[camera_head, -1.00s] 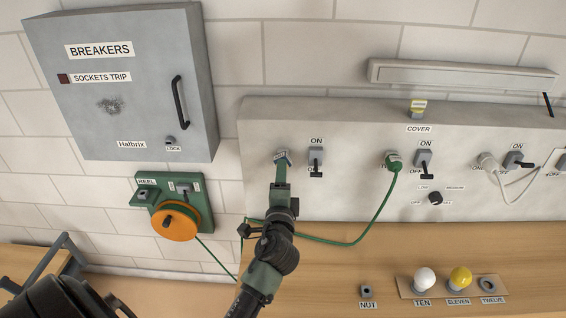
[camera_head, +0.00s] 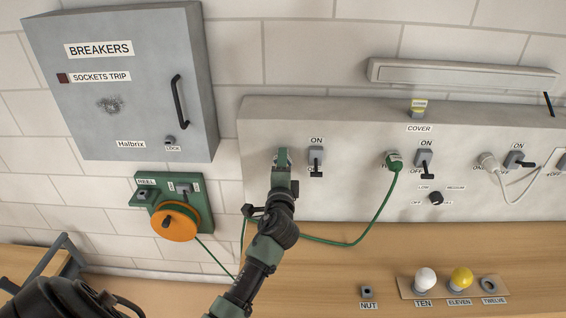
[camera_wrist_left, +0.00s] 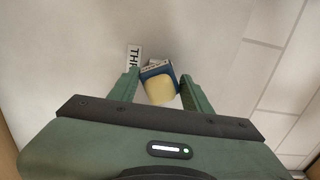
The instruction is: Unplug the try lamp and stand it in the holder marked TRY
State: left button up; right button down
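I see no holder marked TRY. My right gripper is not in view.
A green cable runs from the orange reel (camera_head: 175,222) to a green plug (camera_head: 393,161). Switches (camera_head: 316,157) line the panel (camera_head: 350,200). On the bench, a white bulb (camera_head: 425,278) and yellow bulb (camera_head: 461,278) stand at TEN and ELEVEN; the TWELVE holder (camera_head: 489,283) is empty.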

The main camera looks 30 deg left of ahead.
pick_arm(q)
grip_shut()
jog(key=shift+v, duration=0.75)
jog(key=shift+v, duration=1.2)
